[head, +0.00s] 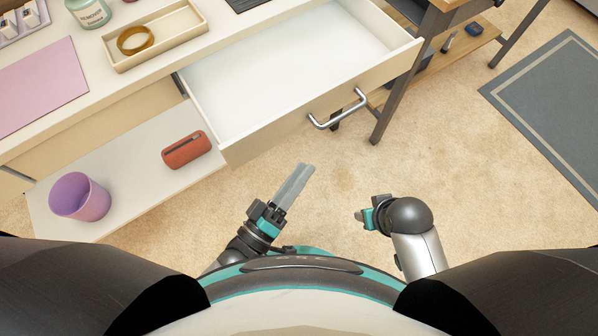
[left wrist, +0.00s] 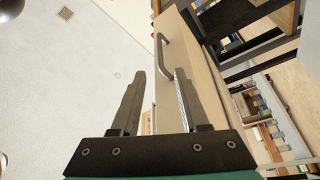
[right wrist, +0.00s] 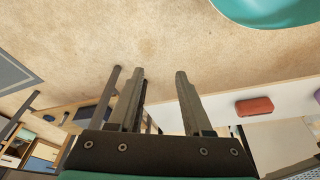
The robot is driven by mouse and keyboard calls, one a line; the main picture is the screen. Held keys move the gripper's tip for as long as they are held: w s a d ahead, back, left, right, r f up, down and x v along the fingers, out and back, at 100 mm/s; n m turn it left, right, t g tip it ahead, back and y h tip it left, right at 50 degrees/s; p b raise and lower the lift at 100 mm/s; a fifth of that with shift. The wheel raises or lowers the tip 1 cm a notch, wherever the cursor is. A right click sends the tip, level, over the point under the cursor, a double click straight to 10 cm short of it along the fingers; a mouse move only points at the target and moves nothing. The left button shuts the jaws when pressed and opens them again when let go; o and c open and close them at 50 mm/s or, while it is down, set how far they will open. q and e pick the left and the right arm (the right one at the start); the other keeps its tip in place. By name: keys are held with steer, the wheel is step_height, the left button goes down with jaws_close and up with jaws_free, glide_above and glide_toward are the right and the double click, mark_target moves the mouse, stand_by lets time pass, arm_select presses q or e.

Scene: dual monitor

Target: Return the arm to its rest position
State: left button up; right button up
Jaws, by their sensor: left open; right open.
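My left gripper (head: 300,178) is in front of the open drawer (head: 290,75), a little below its front panel in the head view. In the left wrist view its two fingers (left wrist: 157,90) are apart with nothing between them that they hold. The drawer's metal handle (head: 340,112) stands clear of the fingers in the head view. My right gripper (head: 362,215) is low at the centre right, over the carpet. In the right wrist view its fingers (right wrist: 160,95) are apart and empty. The drawer is pulled out and its inside looks empty.
A red case (head: 186,150) and a purple cup (head: 80,197) sit on the low white shelf (head: 130,175) at left. A tan tray (head: 180,35) holds a brown ring-shaped item (head: 135,40). A dark table leg (head: 400,90) stands right of the drawer. Carpet (head: 480,190) is free at right.

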stand_by(0.4)
arm_select(q)
steer(key=s+a+f+m+g+y+p, duration=0.2)
steer(key=a+f+m+g+y+p, duration=0.35)
steer(key=a+f, duration=0.85)
steer(key=s+a+f+g+y+p, duration=0.2)
steer(key=s+a+f+g+y, duration=0.1)
steer(key=s, duration=0.4)
steer(key=s+a+f+m+g+y+p, duration=0.1)
steer(key=s+a+f+g+y, duration=0.3)
steer(key=s, duration=0.4)
steer(key=shift+s+a+f+g+p, duration=0.25)
steer(key=shift+a+f+g+p, duration=0.6)
steer(key=shift+a+g, duration=0.15)
arm_select(e)
steer(key=s+d+f+g, duration=0.1)
steer(key=s+d+f, duration=0.7)
steer(key=s+f, duration=0.4)
steer(key=shift+s+h, duration=0.4)
steer(key=shift+s, duration=0.1)
